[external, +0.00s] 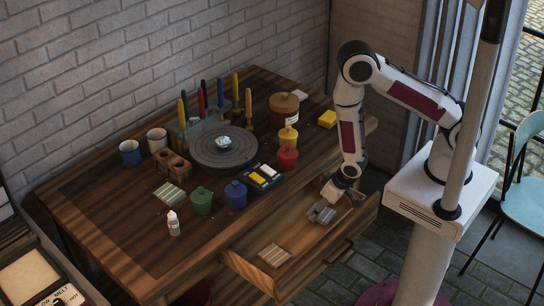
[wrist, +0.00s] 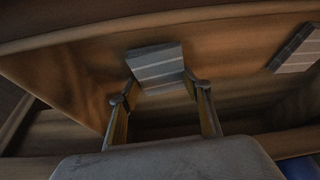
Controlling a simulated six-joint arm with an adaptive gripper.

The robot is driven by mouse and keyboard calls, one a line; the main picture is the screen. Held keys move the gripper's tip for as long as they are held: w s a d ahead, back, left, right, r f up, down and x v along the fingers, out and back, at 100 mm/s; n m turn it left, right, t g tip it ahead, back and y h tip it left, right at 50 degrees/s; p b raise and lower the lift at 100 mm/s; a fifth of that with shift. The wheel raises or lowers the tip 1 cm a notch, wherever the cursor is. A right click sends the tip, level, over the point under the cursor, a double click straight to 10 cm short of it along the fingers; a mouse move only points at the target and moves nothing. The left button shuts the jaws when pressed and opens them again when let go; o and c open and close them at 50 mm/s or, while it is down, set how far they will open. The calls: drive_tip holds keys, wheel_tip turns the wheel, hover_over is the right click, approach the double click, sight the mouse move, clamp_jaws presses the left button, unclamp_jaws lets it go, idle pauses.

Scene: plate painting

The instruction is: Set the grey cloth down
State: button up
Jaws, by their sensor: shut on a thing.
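The grey cloth (external: 321,213), small and folded with pale stripes, is between the fingers of my gripper (external: 329,200) at the right end of the open drawer (external: 245,271). In the wrist view the cloth (wrist: 156,66) shows at the tips of both fingers, and my gripper (wrist: 160,92) is shut on it. I cannot tell whether the cloth touches the drawer floor. A second striped cloth (external: 274,255), paler and brownish, lies in the left part of the drawer; it shows at the right edge of the wrist view (wrist: 297,50).
The drawer walls stand close around my gripper. On the table above are a blue pot (external: 236,195), a green pot (external: 202,201), a red pot (external: 287,158), a palette box (external: 264,178), a greenish striped cloth (external: 169,193) and a turntable (external: 224,150). The drawer's middle is clear.

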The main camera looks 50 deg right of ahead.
wheel_tip(320, 180, up, 17)
idle(1.4)
drive_tip(key=shift+r, duration=0.2)
drive_tip(key=shift+w+d, duration=0.15)
idle(0.9)
drive_tip(key=shift+m, duration=0.3)
drive_tip(key=w+d, duration=0.2)
drive_tip(key=d, duration=0.2)
drive_tip(key=w+d+r, duration=0.1)
drive_tip(key=w+d, duration=0.2)
drive_tip(key=d, duration=0.2)
drive_tip(key=w+d+r, duration=0.1)
drive_tip(key=w+d, duration=0.2)
drive_tip(key=d, duration=0.2)
drive_tip(key=shift+w, duration=0.2)
drive_tip(key=d+r, duration=0.1)
drive_tip(key=d, duration=1.4)
drive_tip(key=shift+w+d+r, duration=0.15)
drive_tip(key=shift+w+r, duration=0.15)
drive_tip(key=shift+r, duration=0.05)
drive_tip(key=shift+w+r, duration=0.1)
